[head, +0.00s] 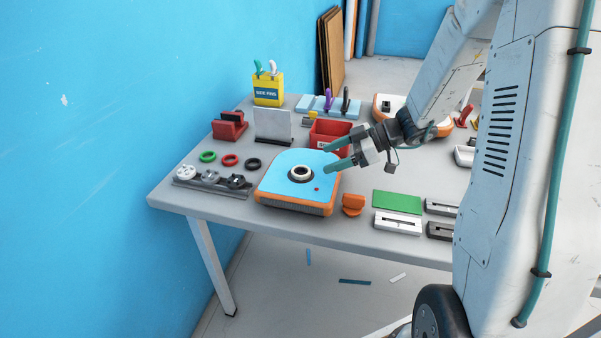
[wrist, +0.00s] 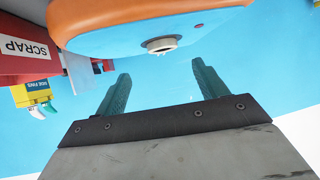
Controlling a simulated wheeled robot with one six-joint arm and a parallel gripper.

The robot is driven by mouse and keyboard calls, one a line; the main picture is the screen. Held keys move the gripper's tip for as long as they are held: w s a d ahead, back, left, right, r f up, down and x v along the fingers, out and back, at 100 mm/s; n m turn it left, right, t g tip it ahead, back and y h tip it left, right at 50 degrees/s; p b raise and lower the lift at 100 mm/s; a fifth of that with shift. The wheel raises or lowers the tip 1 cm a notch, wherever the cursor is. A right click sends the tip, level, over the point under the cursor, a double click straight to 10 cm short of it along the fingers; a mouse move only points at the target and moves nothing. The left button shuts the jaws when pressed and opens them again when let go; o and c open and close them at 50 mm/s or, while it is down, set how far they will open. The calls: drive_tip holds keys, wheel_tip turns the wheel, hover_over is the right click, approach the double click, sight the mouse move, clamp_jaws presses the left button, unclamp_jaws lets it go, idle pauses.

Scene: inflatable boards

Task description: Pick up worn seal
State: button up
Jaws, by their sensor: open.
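A blue-topped board piece with an orange edge (head: 279,185) lies on the table; it also shows upside down in the wrist view (wrist: 110,18). A round valve with a pale ring and dark centre (head: 301,173) stands up from its top, also seen in the wrist view (wrist: 162,45). I cannot make out a separate worn seal in it. Green (head: 208,157), red (head: 230,160) and black (head: 253,164) rings lie in a row left of the board. My gripper (head: 326,158) is open and empty, its teal fingers pointing left, above and right of the valve.
A red scrap bin (head: 328,126) stands behind the board, close to my gripper. A yellow pin box (head: 268,92) and a grey upright panel (head: 273,126) stand further back. An orange piece (head: 353,205) and green pad (head: 397,202) lie to the right.

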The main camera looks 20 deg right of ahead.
sight(296, 173)
drive_tip(key=x, duration=0.7)
drive_tip(key=shift+s+a+f, duration=0.1)
drive_tip(key=shift+s+a, duration=0.05)
drive_tip(key=shift+s, duration=0.05)
drive_tip(key=c, duration=1.1)
